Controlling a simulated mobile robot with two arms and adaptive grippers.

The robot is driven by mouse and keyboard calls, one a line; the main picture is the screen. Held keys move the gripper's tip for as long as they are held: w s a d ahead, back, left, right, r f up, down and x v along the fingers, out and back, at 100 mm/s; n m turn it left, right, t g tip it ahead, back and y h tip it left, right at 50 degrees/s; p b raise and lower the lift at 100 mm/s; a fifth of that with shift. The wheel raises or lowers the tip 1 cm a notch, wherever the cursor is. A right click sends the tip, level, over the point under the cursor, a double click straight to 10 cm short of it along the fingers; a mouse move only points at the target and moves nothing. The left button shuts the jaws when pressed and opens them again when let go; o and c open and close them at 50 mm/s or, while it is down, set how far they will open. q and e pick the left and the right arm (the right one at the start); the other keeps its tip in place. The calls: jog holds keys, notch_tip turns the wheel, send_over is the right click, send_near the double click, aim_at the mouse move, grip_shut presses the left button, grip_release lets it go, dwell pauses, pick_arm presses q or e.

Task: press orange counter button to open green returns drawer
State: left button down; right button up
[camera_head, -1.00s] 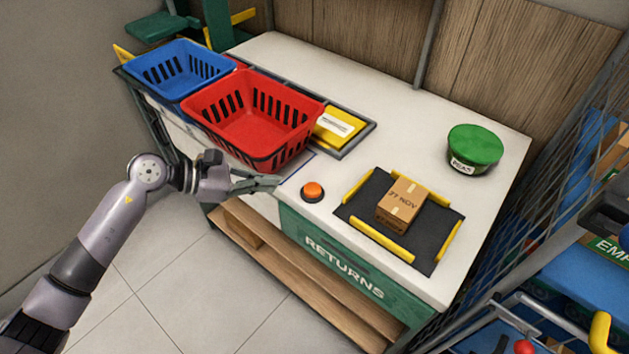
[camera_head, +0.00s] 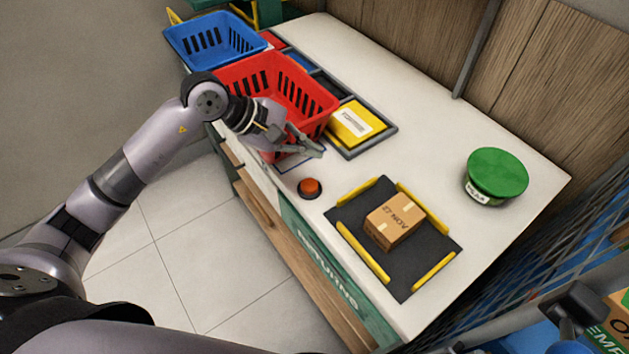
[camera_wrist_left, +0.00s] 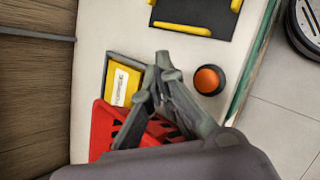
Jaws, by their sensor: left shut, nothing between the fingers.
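The orange button (camera_head: 310,187) sits in a dark round base near the front edge of the white counter. It also shows in the left wrist view (camera_wrist_left: 208,80), just right of my fingers. The green returns drawer front (camera_head: 325,270) is below the counter edge and looks flush with the counter. My left gripper (camera_head: 318,150) is shut and empty. It is above the counter, beyond the button and apart from it, in front of the red basket. In the left wrist view my fingertips (camera_wrist_left: 163,62) meet. My right gripper is not in view.
The red basket (camera_head: 300,88) and blue basket (camera_head: 205,45) stand at the left. A yellow packet (camera_head: 352,122) lies in a grey tray. A brown box (camera_head: 395,222) sits on a black mat with yellow edges. A green-lidded tub (camera_head: 497,173) stands at the right.

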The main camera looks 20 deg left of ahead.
pick_arm(q)
jog(key=b, duration=0.4)
send_over(309, 187)
notch_tip(309, 187, down, 8)
jog(key=shift+f, duration=0.1)
jog(key=shift+f+b, duration=0.4)
jog(key=shift+b, duration=0.05)
jog(key=shift+r, duration=0.1)
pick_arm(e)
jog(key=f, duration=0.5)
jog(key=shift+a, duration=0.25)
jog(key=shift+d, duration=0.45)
